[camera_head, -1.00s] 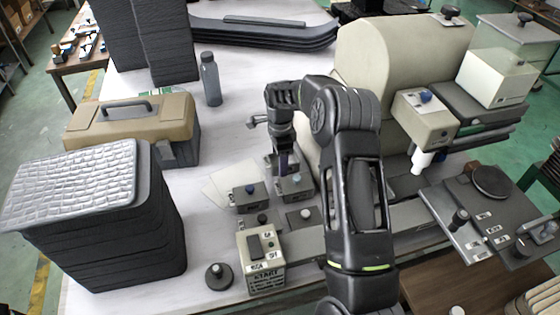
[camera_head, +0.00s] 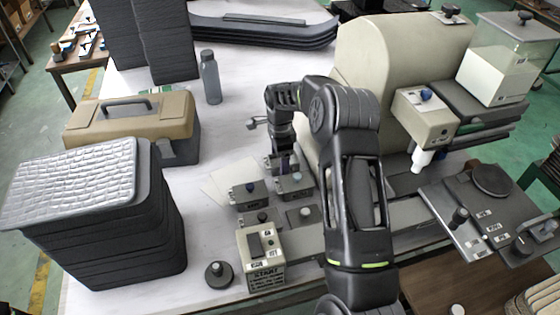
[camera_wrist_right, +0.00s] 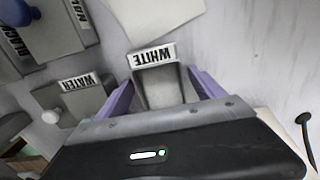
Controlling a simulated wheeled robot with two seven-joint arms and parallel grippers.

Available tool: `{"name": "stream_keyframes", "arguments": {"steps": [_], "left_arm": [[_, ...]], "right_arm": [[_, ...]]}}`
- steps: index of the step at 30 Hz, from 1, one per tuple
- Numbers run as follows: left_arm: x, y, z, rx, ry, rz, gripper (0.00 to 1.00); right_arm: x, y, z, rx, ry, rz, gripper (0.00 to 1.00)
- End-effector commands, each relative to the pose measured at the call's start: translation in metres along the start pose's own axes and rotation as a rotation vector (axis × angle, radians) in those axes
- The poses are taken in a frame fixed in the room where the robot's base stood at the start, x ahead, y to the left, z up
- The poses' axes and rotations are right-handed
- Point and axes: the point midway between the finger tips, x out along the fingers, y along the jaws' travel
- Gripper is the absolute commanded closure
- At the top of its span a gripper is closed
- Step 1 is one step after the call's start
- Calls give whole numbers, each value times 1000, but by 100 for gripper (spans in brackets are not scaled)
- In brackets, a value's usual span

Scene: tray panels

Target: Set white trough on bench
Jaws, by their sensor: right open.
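The white trough (camera_wrist_right: 165,85) is a small grey box with a "WHITE" label, standing on the white bench top between the purple fingers of my right gripper (camera_wrist_right: 163,90) in the wrist view. The gripper is open, one finger on each side of it; whether they touch it I cannot tell. In the head view my right gripper (camera_head: 285,160) points down over the bench, and a grey box at its tips (camera_head: 272,163) appears to be this trough, partly hidden. My left gripper is out of view.
Labelled boxes "BLACK" (camera_wrist_right: 45,25) and "WATER" (camera_wrist_right: 78,98) stand close by. A start-button box (camera_head: 262,258) is in front. A stack of dark panels (camera_head: 110,230), a tan case (camera_head: 130,130) and a bottle (camera_head: 210,77) stand left. A large beige machine (camera_head: 390,80) stands right.

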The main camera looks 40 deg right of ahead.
Motion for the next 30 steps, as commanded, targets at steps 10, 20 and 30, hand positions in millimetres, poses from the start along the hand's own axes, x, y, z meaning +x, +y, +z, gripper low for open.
{"name": "stream_keyframes", "arguments": {"steps": [10,20,30], "left_arm": [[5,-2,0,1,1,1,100],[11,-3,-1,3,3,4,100],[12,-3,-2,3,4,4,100]], "right_arm": [[-37,-1,0,-1,1,-5,22],[-104,-1,0,1,0,-3,22],[-123,0,0,0,0,0,22]]}}
